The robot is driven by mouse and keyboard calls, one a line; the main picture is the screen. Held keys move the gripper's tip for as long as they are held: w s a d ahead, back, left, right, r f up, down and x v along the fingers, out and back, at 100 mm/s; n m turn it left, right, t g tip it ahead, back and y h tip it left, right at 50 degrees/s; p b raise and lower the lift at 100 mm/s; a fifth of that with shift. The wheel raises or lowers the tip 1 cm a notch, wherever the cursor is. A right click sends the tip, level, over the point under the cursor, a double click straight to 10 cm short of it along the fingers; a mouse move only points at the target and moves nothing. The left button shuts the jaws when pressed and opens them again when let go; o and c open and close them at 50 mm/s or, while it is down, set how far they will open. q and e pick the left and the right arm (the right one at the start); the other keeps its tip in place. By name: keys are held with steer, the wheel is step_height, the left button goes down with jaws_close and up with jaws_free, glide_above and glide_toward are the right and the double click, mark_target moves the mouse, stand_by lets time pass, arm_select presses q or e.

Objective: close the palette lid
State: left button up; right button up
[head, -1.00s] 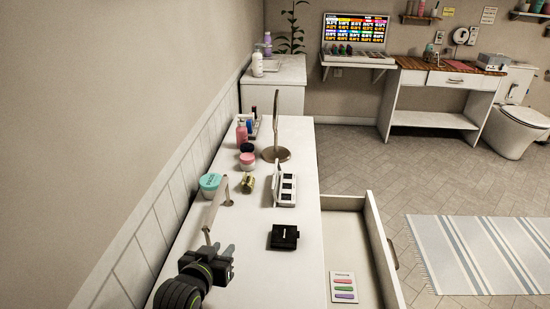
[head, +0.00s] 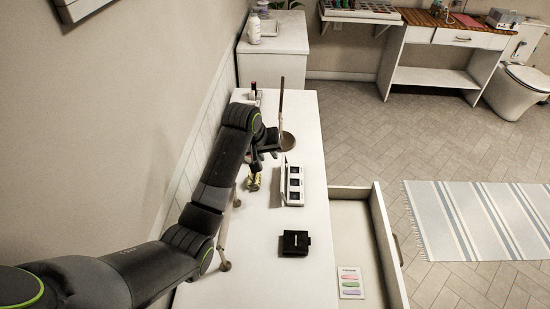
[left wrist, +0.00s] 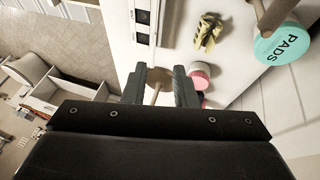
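The white palette (head: 301,186) with three dark square pans lies open on the white counter, its lid standing raised along the left side. Part of it also shows at the top of the left wrist view (left wrist: 144,36). My left gripper (head: 276,146) is open and empty, above the counter just beyond and left of the palette, near the mirror-like stand. In the left wrist view its two fingers (left wrist: 160,75) are apart, with the stand's brown round base (left wrist: 156,76) seen between them. My right gripper is in neither current view.
A black case (head: 294,243) lies nearer on the counter. A yellow-gold item (left wrist: 208,33), a teal jar (left wrist: 276,48) and a pink jar (left wrist: 201,72) are close by. An open drawer (head: 351,240) juts out right.

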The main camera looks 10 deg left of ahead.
mark_target(283, 171)
arm_select(q)
steer(key=x, duration=0.9)
steer(key=b+x, duration=0.1)
steer(key=x, duration=0.4)
steer(key=shift+w+d, duration=0.2)
steer(key=shift+d, duration=0.2)
steer(key=shift+b+x, duration=0.4)
steer(key=shift+x, duration=0.65)
